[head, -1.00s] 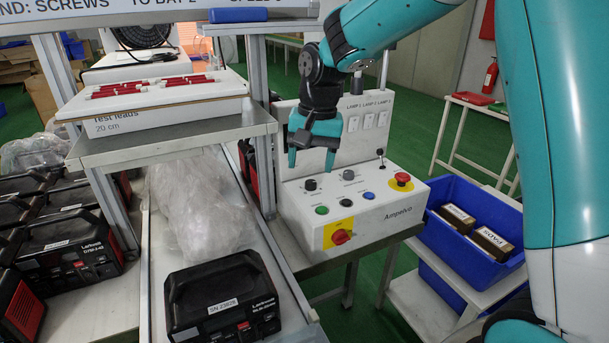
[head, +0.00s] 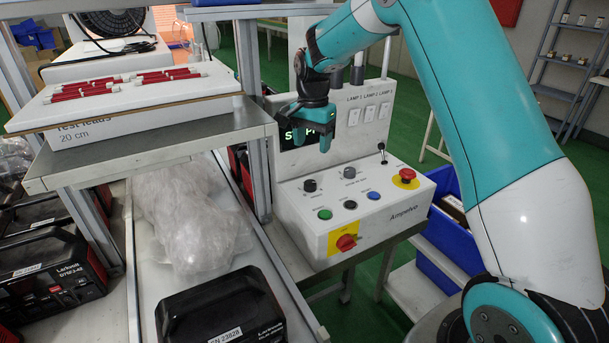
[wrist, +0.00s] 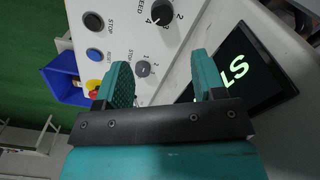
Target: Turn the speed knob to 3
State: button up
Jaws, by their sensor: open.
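The speed knob (head: 310,185) is the dark left knob on the white console (head: 387,215). In the wrist view the knob (wrist: 163,13) is at the top edge, partly cut off, beside the word SPEED and the digits 4 and 2. Its white mark seems to point toward the 4, but it is small. My gripper (head: 310,140) is open and empty, above and behind the knobs, in front of the display. In the wrist view my gripper's (wrist: 160,72) fingers are spread, with a second, grey knob (wrist: 142,68) seen between them.
The grey knob (head: 349,172) stands right of the speed knob. Green, black and blue (head: 373,195) buttons, a red emergency stop (head: 405,176) and a red rotary switch (head: 346,242) are close by. The display (head: 289,137) shows green text partly hidden by my gripper. A shelf (head: 150,150) stands left.

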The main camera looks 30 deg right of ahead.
aim_at(310, 182)
notch_tip(310, 182, down, 12)
jog(key=shift+w+a+p, duration=0.1)
jog(key=shift+w+p, duration=0.05)
jog(key=shift+p, duration=1)
jog(key=c, duration=0.9)
jog(key=shift+n, duration=0.4)
jog(key=n, duration=0.5)
jog(key=shift+n+b, duration=0.3)
jog(key=n, duration=0.5)
jog(key=shift+n, duration=0.4)
